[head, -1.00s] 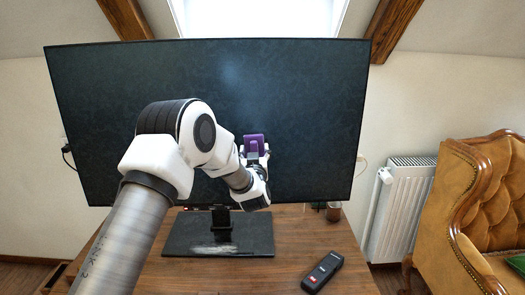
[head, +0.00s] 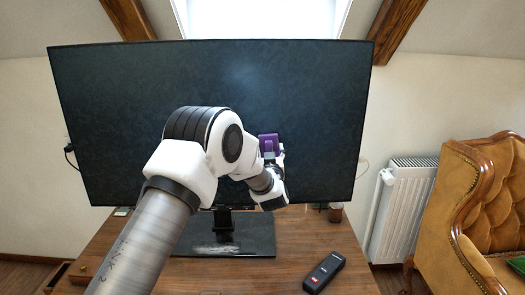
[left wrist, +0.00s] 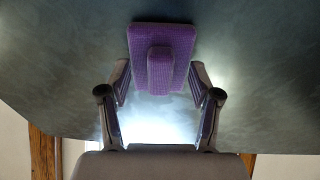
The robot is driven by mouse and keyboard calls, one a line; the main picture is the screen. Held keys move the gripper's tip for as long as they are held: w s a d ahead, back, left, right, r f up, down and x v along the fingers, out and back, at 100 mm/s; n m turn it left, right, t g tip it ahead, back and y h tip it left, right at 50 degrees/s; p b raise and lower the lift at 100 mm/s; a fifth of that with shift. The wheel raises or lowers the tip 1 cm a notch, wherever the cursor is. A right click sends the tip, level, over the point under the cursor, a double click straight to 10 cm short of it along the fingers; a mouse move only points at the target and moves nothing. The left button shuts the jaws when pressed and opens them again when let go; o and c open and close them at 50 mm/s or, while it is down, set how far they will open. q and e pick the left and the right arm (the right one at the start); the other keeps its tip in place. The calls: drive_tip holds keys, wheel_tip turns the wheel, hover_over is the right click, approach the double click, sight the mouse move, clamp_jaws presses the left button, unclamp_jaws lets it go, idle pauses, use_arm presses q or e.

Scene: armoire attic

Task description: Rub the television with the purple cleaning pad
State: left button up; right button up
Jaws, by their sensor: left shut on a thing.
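The television (head: 110,110) is a large dark flat screen on a stand, and its face has a faint mottled pattern. My left gripper (head: 271,158) is in front of the right half of the screen and is shut on the purple cleaning pad (head: 269,142). In the left wrist view the pad (left wrist: 140,42) has a raised purple handle (left wrist: 160,72) between the fingers of my gripper (left wrist: 161,82). The pad's far face is turned to the television (left wrist: 255,90); I cannot tell whether it touches. My left arm covers part of the screen. My right gripper is not in view.
The television's black base (head: 250,240) stands on a wooden table (head: 280,270). A dark remote (head: 324,271) lies at the table's front right. A white radiator (head: 410,205) and an ochre armchair (head: 480,210) stand to the right.

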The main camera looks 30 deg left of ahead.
sight(288, 144)
use_arm(q)
drive_tip(key=shift+w+d+p, duration=0.1)
drive_tip(key=shift+w+d, duration=0.45)
drive_tip(key=shift+d, duration=0.3)
drive_tip(key=shift+w+d+p, duration=0.1)
drive_tip(key=shift+w+d, duration=0.5)
drive_tip(key=shift+d, duration=0.25)
drive_tip(key=shift+w+d+p, duration=0.1)
drive_tip(key=shift+w+d, duration=0.45)
drive_tip(key=shift+d, duration=0.3)
drive_tip(key=shift+s+a, duration=0.4)
drive_tip(key=shift+a, duration=0.35)
drive_tip(key=shift+s+a, duration=0.35)
drive_tip(key=shift+a, duration=0.45)
drive_tip(key=shift+s+a, duration=0.4)
drive_tip(key=shift+a, duration=0.35)
drive_tip(key=s+a, duration=0.3)
drive_tip(key=a, duration=0.2)
drive_tip(key=shift+s, duration=0.2)
drive_tip(key=shift+s+d, duration=0.2)
drive_tip(key=shift+s, duration=0.25)
drive_tip(key=shift+r+v, duration=0.15)
drive_tip(key=shift+v, duration=1.1)
drive_tip(key=shift+r+v, duration=0.15)
drive_tip(key=shift+v, duration=1.05)
drive_tip(key=shift+s, duration=0.1)
